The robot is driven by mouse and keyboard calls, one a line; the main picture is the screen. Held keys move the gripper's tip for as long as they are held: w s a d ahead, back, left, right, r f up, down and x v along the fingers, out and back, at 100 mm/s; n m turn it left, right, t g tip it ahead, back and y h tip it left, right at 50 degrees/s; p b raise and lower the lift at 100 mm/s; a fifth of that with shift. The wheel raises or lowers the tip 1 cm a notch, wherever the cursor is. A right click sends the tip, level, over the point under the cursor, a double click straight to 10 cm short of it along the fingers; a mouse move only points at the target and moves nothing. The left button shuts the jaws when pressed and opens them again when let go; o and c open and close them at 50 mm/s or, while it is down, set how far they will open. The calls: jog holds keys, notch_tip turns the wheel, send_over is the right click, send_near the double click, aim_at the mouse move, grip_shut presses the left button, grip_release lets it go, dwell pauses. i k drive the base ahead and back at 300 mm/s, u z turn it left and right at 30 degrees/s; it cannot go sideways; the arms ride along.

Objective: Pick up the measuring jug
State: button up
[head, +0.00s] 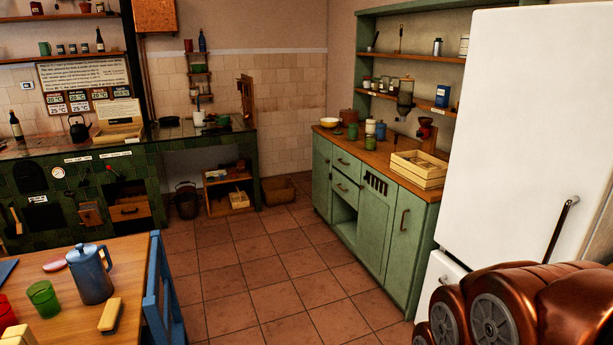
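I cannot make out a measuring jug for certain. A small white vessel (198,119) stands on the dark counter at the back; it is too small to tell whether it is the jug. A blue lidded pot (90,274) with a spout and handle stands upright on the wooden table at the lower left. My gripper is not in view; only copper-coloured parts, which seem to be my arm, show at the lower right.
The wooden table (140,262) also holds a green cup (43,298). A blue chair (163,300) stands at its right edge. A green cabinet (365,200) carries a wooden crate (418,170), beside a white fridge (520,130). The tiled floor (265,270) between is clear.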

aim_at(370, 140)
jog(key=z, duration=0.15)
jog(key=i, duration=4.8)
jog(key=u, duration=0.15)
